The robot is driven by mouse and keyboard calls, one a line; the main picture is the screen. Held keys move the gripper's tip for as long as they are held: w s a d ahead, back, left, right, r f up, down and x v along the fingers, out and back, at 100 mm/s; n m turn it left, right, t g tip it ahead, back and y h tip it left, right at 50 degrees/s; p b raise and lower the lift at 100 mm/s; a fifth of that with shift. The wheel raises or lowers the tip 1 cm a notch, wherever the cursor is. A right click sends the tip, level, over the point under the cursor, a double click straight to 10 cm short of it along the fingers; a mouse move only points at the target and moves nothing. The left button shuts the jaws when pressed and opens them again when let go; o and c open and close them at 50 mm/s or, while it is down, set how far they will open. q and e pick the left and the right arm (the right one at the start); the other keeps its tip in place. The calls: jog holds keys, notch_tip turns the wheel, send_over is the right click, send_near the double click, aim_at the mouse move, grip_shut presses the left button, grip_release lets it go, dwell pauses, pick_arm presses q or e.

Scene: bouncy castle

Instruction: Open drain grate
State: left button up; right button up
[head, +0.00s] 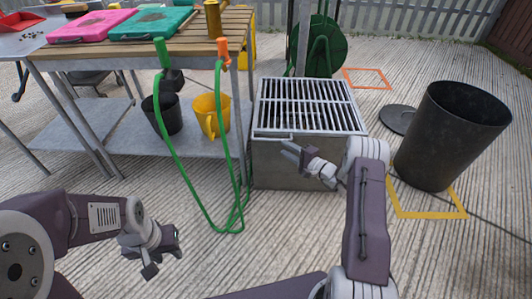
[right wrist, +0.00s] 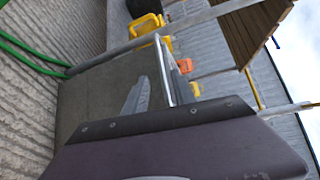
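The drain grate (head: 308,92), a metal grid of parallel bars, lies flat and closed on top of a grey box-like drain (head: 280,170). A thin pale handle bar (head: 270,138) runs along its front edge; a pale bar (right wrist: 163,70) at the drain's edge also shows in the right wrist view. My right gripper (head: 287,150) is at the drain's front, just below and beside that bar. Its fingers (right wrist: 138,96) look slightly apart, with nothing seen between them. My left gripper (head: 164,262) is open and empty, low at the left, away from the drain.
A green hose (head: 180,190) hangs from the wooden table (head: 190,45) left of the drain. Black (head: 162,115) and yellow (head: 212,115) buckets stand on its lower shelf. A black bin (head: 450,135) and its round lid (head: 398,120) are at the right. A green hose reel (head: 325,45) stands behind.

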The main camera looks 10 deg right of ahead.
aim_at(271, 140)
jog(key=b+x, duration=0.5)
jog(key=x, duration=0.3)
jog(key=shift+a+f, duration=0.1)
jog(key=shift+w+a, duration=0.2)
jog(key=shift+w, duration=0.25)
grip_shut()
dwell(0.8)
